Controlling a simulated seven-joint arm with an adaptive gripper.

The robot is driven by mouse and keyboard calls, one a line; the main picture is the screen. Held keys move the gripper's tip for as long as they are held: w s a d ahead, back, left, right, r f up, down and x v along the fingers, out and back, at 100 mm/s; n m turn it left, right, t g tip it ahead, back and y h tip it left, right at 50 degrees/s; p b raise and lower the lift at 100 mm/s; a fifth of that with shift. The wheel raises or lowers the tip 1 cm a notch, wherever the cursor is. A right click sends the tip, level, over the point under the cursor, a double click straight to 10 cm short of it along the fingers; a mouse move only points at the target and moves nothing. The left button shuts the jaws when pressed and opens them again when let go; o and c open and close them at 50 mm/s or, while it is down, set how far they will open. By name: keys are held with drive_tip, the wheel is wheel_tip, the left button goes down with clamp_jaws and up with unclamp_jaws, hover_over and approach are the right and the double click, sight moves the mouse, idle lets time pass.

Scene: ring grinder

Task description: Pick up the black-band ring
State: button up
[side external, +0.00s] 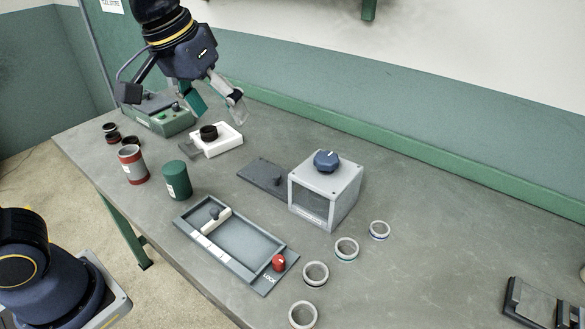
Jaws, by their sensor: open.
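A pale ring with what looks like a black band (315,273) lies on the bench at the front, right of the grey tray. It is in a loose row with a ring with a teal band (346,250), a ring with a blue band (379,230) and a front ring (303,315) whose band I cannot make out. My gripper (216,106) is open and empty at the back left, far from this row. It is above or behind a white block (229,139) that bears a dark ring (208,133).
A grey box with a blue knob (326,160) stands mid-bench. The grey tray (262,272) has a red knob. A green cylinder (177,180), a red-and-grey cylinder (133,166) and small dark rings (113,138) stand left. A grey device (535,303) is front right. The bench's right side is mostly clear.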

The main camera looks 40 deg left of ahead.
drive_tip(key=w+d+f+m+g, duration=0.1)
drive_tip(key=w+d+f, duration=0.1)
drive_tip(key=d, duration=0.3)
drive_tip(key=w+d+f+g, duration=0.1)
drive_tip(key=w+d+f, duration=0.2)
drive_tip(key=d, duration=0.1)
drive_tip(key=m+g, duration=0.2)
drive_tip(key=m, duration=0.1)
hover_over(316, 278)
wheel_tip(316, 278, down, 10)
drive_tip(key=shift+y, duration=0.4)
wheel_tip(316, 278, down, 10)
drive_tip(key=shift+s+a+r, duration=0.1)
drive_tip(key=shift+r, duration=0.15)
drive_tip(key=shift+f, duration=2.95)
drive_tip(key=c, duration=1.3)
drive_tip(key=shift+r, duration=0.1)
